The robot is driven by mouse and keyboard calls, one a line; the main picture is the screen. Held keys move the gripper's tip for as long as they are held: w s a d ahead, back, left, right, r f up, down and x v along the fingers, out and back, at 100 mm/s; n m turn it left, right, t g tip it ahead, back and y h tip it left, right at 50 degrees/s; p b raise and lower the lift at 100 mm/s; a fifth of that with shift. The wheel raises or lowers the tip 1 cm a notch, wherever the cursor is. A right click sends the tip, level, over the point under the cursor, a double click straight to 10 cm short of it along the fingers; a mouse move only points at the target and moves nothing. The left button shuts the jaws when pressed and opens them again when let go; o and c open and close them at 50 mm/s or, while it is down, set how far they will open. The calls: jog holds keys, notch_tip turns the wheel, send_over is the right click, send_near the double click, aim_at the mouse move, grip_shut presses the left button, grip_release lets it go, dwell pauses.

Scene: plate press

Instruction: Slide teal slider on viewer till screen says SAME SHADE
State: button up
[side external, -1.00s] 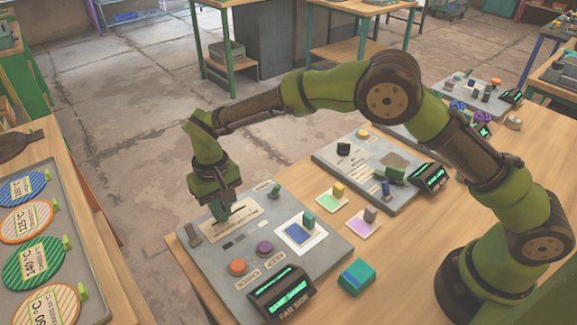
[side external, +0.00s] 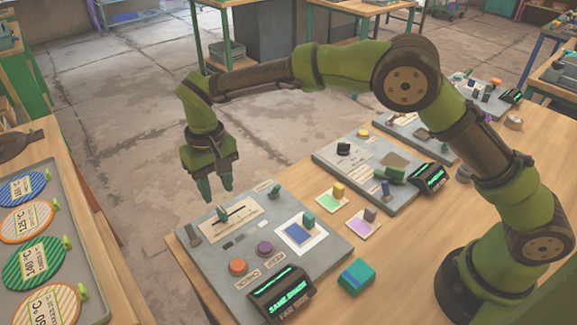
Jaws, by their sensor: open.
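The viewer (side external: 213,272) is a grey panel on the near part of the bench. A slot with a scale runs across a cream plate on its far left part. The small teal slider (side external: 222,213) sits at the left part of that slot. The viewer's dark screen (side external: 281,290) shows green lines, and the bright lettering on its front appears to read SAME SHADE, above a FAR SIDE label. My gripper (side external: 215,190) is open and empty, pointing down above the slider and apart from it.
On the viewer are an orange button (side external: 238,267), a purple button (side external: 265,249) and a blue card (side external: 300,235) with a teal grip. Green (side external: 331,200) and lilac (side external: 363,223) cards and a teal block (side external: 356,277) lie to the right. A second panel (side external: 350,170) stands behind.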

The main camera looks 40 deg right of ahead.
aim_at(220, 208)
notch_tip(220, 208, up, 10)
jog(key=shift+r, duration=0.2)
jog(key=s+d+r+m+t+y, duration=0.1)
jog(key=s+d+r+m+t, duration=0.1)
jog(key=s+d, duration=0.9)
jog(key=s+d+r+m+t+y, duration=0.1)
jog(key=s+d+t, duration=0.4)
jog(key=s+d, duration=0.7)
jog(key=shift+d+r+m, duration=0.5)
jog(key=shift+d+r, duration=0.05)
jog(key=shift+s, duration=0.1)
dwell(0.7)
